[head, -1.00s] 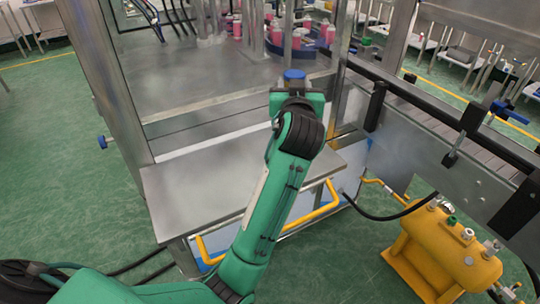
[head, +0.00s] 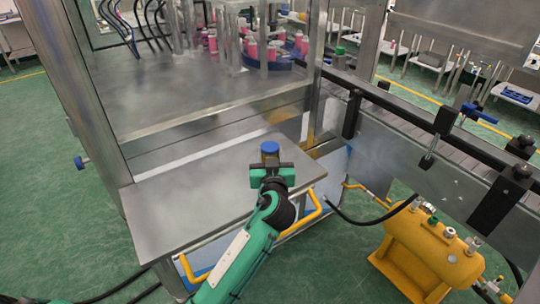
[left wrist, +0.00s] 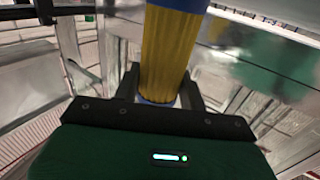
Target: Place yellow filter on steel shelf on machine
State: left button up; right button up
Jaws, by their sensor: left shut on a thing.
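The yellow filter (left wrist: 168,55) fills the middle of the left wrist view, a ribbed yellow cylinder with blue ends. In the head view only its blue top (head: 270,147) shows clearly. My left gripper (head: 271,166) is shut on it and holds it upright; the jaws also show in the left wrist view (left wrist: 160,90). The filter is over the right part of the steel shelf (head: 190,195), a flat plate on the machine's front. Whether its lower end touches the shelf cannot be told. My right gripper is not in view.
The machine's raised steel deck (head: 200,95) lies behind the shelf, with pink cans (head: 252,48) at the back. A conveyor rail (head: 400,110) runs along the right. A yellow tank (head: 430,250) stands on the floor below it. The shelf's left part is bare.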

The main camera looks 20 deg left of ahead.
pick_arm(q)
jog(key=shift+f, duration=0.15)
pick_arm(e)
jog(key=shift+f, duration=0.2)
pick_arm(q)
jog(key=o, duration=1)
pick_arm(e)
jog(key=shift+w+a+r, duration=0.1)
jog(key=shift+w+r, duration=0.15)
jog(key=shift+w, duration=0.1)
